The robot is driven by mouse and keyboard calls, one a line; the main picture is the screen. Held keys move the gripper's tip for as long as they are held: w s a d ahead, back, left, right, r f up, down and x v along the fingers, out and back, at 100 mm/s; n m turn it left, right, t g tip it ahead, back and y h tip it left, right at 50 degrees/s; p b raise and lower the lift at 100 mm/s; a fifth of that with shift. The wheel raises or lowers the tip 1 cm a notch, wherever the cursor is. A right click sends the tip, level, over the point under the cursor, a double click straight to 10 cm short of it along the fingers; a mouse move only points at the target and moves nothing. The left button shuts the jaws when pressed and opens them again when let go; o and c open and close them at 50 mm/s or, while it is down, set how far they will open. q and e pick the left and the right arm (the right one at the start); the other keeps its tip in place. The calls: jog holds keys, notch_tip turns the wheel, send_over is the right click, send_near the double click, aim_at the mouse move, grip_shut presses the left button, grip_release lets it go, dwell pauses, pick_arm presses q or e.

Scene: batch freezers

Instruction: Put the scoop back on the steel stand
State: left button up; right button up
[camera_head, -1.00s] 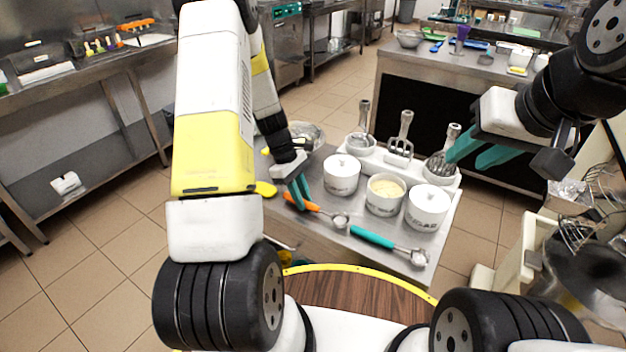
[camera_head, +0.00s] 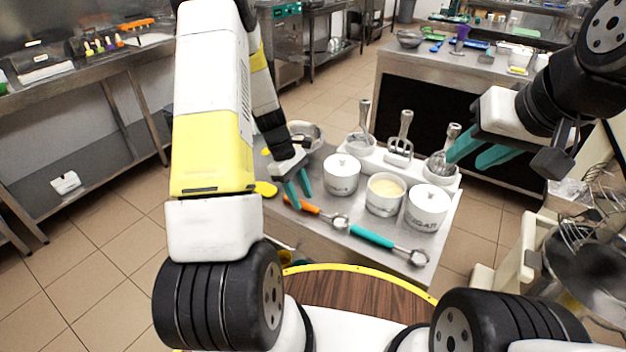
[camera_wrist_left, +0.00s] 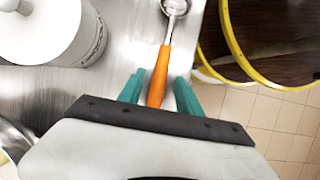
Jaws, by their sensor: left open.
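The orange-handled scoop (camera_head: 312,209) lies on the steel stand (camera_head: 316,236) near its front left edge, its round metal bowl pointing right. My left gripper (camera_head: 303,201) is open at the handle's end. In the left wrist view, the orange handle (camera_wrist_left: 159,72) lies between the spread teal fingers of the left gripper (camera_wrist_left: 159,82), with a gap on each side. A second scoop with a teal handle (camera_head: 372,237) lies on the stand to the right. My right gripper (camera_head: 465,162) appears open and empty above the stand's back right, in front of some utensils.
White lidded pots (camera_head: 341,175) and an open pot (camera_head: 384,194) stand close behind the scoops. Behind them a white holder (camera_head: 378,160) carries several upright utensils. A metal bowl (camera_head: 306,134) sits at the back left. A yellow-rimmed wooden surface (camera_head: 350,290) is in front.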

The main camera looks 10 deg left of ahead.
pick_arm(q)
notch_tip(320, 180, up, 20)
jog(key=s+a+m+t, duration=0.1)
jog(key=s+m+t, duration=0.1)
jog(key=m, duration=0.2)
jog(key=s+d+r+m+t+y, duration=0.1)
jog(key=s+d+r+m+t, duration=0.1)
jog(key=s+r+m, duration=0.3)
jog(key=s+d+r+m+t+y, duration=0.1)
jog(key=s+d+r+m+t, duration=0.2)
jog(key=s, duration=0.9)
notch_tip(320, 180, up, 4)
jog(key=m, duration=0.2)
jog(key=shift+r+m+t, duration=0.2)
jog(key=shift+m+t, duration=0.1)
jog(key=shift+t, duration=0.1)
